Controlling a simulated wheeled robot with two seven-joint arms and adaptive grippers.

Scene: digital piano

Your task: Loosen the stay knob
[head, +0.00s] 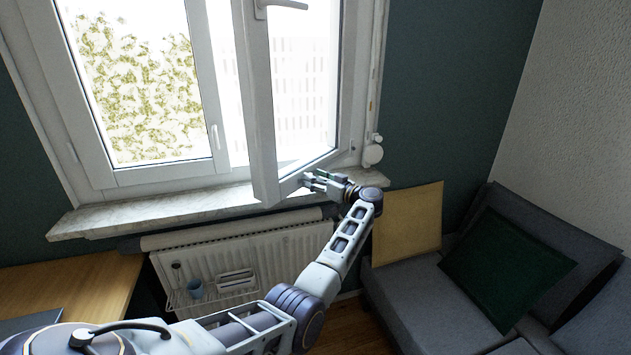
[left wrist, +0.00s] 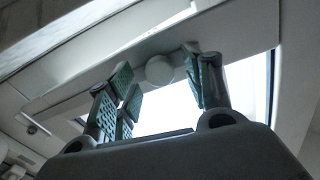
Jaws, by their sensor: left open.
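The stay knob (left wrist: 160,69) is a pale round disc on the underside of a light bar at the window in the left wrist view. My left gripper (left wrist: 163,88) is open, with its green-padded fingers on either side of the knob and a gap on each side. I cannot tell how far the fingertips reach along the knob. In the head view my left gripper (head: 318,182) is at the lower edge of the open window sash (head: 262,110). The knob cannot be made out there. My right gripper is not in view.
The marble sill (head: 150,212) runs below the window, above a white radiator (head: 270,262) with a small rack and blue cup (head: 195,287). A grey sofa (head: 420,305) with a dark green cushion (head: 505,262) and a tan panel (head: 408,222) stand to the right.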

